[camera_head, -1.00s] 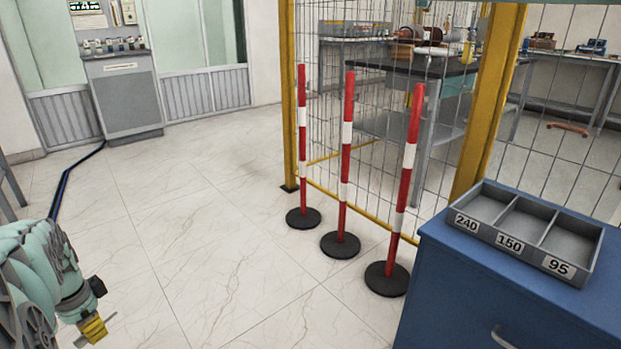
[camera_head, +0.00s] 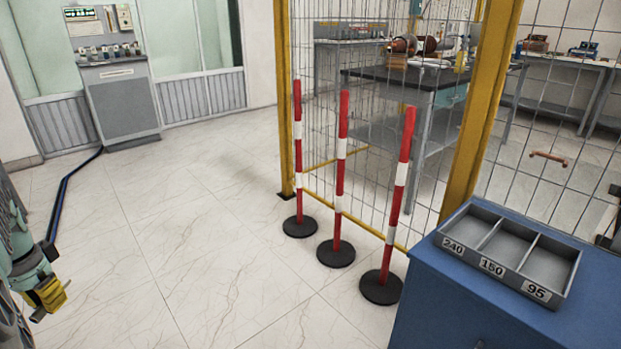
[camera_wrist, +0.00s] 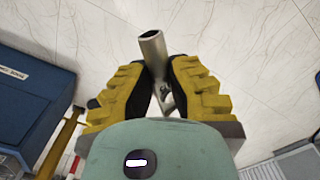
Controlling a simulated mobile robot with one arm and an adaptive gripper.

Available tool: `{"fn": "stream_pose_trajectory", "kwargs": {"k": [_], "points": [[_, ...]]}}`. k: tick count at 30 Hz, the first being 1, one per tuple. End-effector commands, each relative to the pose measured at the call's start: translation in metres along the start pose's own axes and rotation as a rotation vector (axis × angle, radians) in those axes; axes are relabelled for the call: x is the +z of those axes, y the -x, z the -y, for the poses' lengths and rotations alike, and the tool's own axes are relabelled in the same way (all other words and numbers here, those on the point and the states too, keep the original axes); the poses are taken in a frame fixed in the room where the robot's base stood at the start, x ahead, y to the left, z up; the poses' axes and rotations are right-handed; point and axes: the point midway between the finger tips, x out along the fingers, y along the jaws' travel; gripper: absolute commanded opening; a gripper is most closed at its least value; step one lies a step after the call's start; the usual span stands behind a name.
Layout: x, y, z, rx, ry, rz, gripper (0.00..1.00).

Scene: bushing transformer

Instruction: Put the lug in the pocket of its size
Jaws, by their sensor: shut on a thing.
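My gripper (camera_wrist: 160,95) is shut on the lug (camera_wrist: 152,45), a silvery metal piece with an open tube end that points away from the yellow fingers. The lug's size marking cannot be read. In the head view my gripper (camera_head: 50,292) is at the left edge, above the floor and far from the tray. The grey tray (camera_head: 536,296) lies on the blue cabinet at the right. Its three pockets are labelled 240 (camera_head: 453,246), 150 (camera_head: 492,267) and 95 (camera_head: 537,292), from left to right, and look empty.
Three red-and-white posts (camera_head: 342,180) on black bases stand between my gripper and the blue cabinet (camera_head: 470,310). A wire fence with yellow posts (camera_head: 480,110) is behind them. A grey console (camera_head: 122,100) stands at the back left. The tiled floor in the middle is clear.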

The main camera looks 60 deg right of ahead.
Motion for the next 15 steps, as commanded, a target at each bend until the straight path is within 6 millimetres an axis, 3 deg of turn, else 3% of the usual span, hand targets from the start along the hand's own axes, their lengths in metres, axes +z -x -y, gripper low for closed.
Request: {"fn": "stream_pose_trajectory", "kwargs": {"k": [2, 15], "points": [[0.002, 0.019, 0.004, -0.001, 0.031, -0.003, 0.0], [0.007, 0.065, 0.014, -0.002, 0.132, -0.005, 0.0]]}}
